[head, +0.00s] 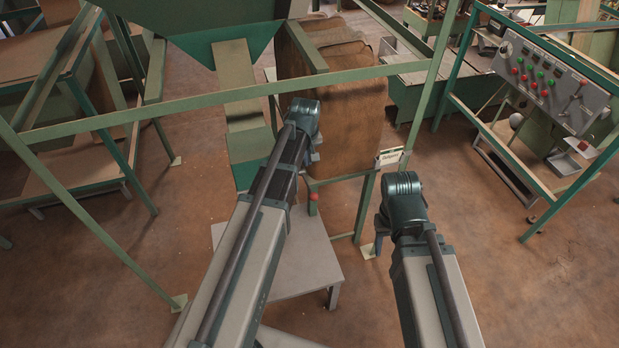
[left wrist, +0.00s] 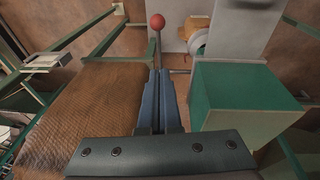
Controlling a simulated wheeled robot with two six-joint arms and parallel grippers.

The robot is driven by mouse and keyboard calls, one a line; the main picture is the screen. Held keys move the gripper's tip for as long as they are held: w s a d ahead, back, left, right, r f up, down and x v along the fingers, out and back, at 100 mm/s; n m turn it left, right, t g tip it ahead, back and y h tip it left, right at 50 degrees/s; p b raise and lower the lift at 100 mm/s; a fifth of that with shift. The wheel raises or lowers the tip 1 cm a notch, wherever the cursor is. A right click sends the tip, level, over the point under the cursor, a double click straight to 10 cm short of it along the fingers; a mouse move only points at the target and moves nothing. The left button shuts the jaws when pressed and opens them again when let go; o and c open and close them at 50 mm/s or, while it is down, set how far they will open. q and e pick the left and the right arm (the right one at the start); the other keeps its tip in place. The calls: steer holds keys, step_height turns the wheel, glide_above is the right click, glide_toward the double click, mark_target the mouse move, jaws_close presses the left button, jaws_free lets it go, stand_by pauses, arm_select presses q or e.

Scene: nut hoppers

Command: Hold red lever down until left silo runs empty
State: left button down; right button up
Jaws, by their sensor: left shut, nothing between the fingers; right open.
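The red lever shows as a round red knob (head: 313,197) on the green frame, below my left gripper (head: 313,155). In the left wrist view the red knob (left wrist: 157,22) sits on a thin stem just beyond the tips of my left gripper (left wrist: 160,75), whose fingers are together and empty. I cannot tell whether they touch the lever. A green silo (head: 205,28) hangs at the top, with only its lower part in view. Its contents are hidden. My right gripper (head: 380,235) is open, away from the lever, its fingers mostly hidden by the wrist.
A green chute (head: 238,95) runs down under the silo. A brown sack (head: 350,110) stands beside it. A green rail (head: 200,104) crosses in front. A small grey table (head: 305,260) is below my left arm. A button panel (head: 545,85) stands at right.

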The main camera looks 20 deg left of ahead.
stand_by(0.3)
arm_select(q)
steer(key=b, duration=1.3)
glide_above(311, 192)
steer(key=s+d+f+x, duration=0.1)
steer(key=s+x, duration=0.2)
steer(key=x, duration=0.9)
steer(key=shift+s+f, duration=0.2)
steer(key=shift+s, duration=0.15)
